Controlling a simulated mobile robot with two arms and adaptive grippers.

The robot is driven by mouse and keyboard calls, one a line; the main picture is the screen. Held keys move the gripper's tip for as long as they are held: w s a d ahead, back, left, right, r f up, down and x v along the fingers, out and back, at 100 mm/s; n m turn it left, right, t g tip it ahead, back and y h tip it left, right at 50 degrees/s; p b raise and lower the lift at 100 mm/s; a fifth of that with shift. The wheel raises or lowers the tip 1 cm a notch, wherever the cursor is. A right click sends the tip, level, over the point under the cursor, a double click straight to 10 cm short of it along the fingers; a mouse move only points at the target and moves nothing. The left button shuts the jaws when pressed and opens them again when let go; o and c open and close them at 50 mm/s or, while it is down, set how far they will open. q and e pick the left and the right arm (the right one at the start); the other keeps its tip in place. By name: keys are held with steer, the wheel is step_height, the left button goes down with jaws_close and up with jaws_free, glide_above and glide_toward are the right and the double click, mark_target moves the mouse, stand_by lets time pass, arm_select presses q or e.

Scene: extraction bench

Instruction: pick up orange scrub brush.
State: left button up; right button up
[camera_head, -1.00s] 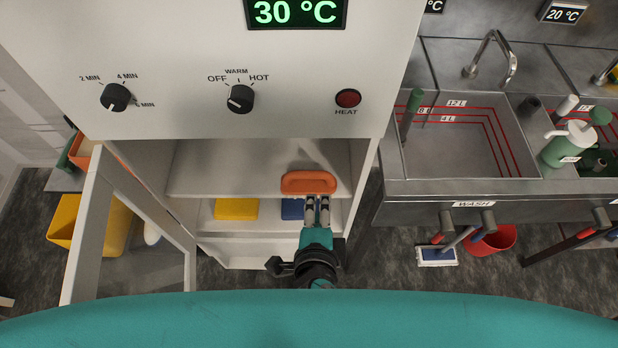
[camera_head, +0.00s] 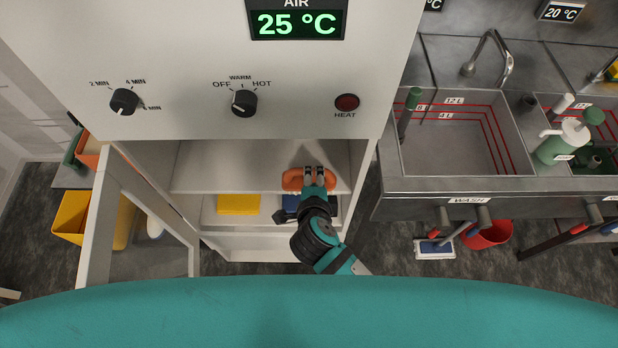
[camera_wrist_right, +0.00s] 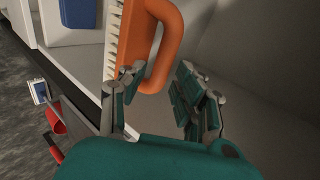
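The orange scrub brush (camera_head: 292,180) is inside the open cabinet, on its upper shelf. In the right wrist view the brush (camera_wrist_right: 138,42) shows an orange body, a looped handle and pale bristles facing left. My right gripper (camera_head: 314,172) reaches in from the front and covers the brush's middle in the head view. In the right wrist view my right gripper (camera_wrist_right: 157,82) is open, with one finger on each side of the near end of the handle. A gap shows between the handle and the right-hand finger. My left gripper is not in view.
The shelf (camera_head: 230,170) beside the brush is bare. A yellow item (camera_head: 238,204) and a blue item (camera_head: 291,204) lie below. The cabinet door (camera_head: 120,225) stands open at left. The display (camera_head: 297,24) reads 25 °C. A steel sink (camera_head: 450,145) is at right.

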steer(key=x, duration=0.4)
steer(key=shift+w+a+p, duration=0.1)
steer(key=shift+w+p, duration=0.2)
steer(key=shift+p, duration=0.1)
steer(key=shift+s, duration=0.1)
steer(key=shift+c, duration=0.2)
jaws_close()
